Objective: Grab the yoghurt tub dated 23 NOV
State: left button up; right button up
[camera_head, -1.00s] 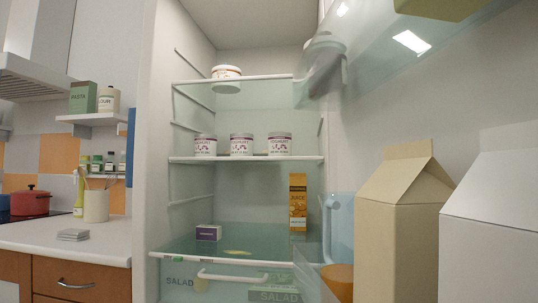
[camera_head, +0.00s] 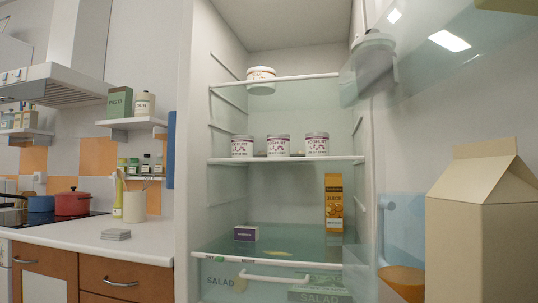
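Neither of my grippers is in view.
The fridge is open, its door on the right holding a beige carton (camera_head: 482,220) and a blue jug (camera_head: 402,235). A juice carton (camera_head: 333,203) and a small purple box (camera_head: 246,233) stand on the lower shelf (camera_head: 290,255). A worktop (camera_head: 75,240) lies left.

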aim_at(317, 143)
jog(key=i+j+z, duration=0.2)
jog(key=i+j, duration=0.15)
jog(key=j, duration=0.3)
jog(key=i+j+z, duration=0.15)
jog(key=j, duration=0.15)
jog(key=i+j+z, duration=0.1)
jog(key=j, duration=0.25)
